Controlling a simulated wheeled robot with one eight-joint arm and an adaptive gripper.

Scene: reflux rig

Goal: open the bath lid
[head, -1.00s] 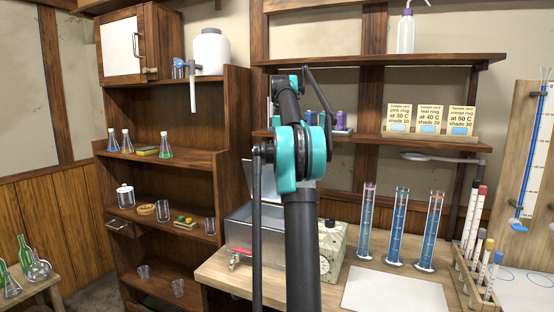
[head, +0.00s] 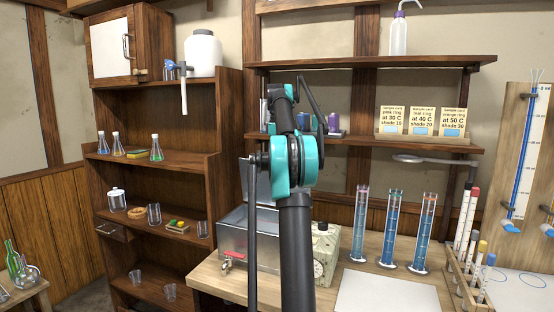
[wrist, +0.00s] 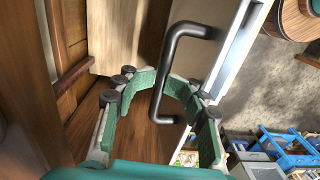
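The bath is a grey metal box (head: 232,245) on the left of the bench, with a tap low on its front. Its pale lid (head: 261,182) stands raised at the back, partly hidden by my arm. In the wrist view a black bar handle (wrist: 160,90) on a pale-edged panel (wrist: 235,50), which appears to be the lid, lies between my fingers. My gripper (wrist: 160,85) is open, its green fingers apart on either side of the bar; I cannot tell whether either touches it. The head view does not show my gripper, as my arm covers that area.
Several tall blue cylinders (head: 392,230) and a tube rack (head: 468,275) stand further right. A wooden shelf unit (head: 165,170) is close on the left. A white sheet (head: 388,295) lies on the front bench.

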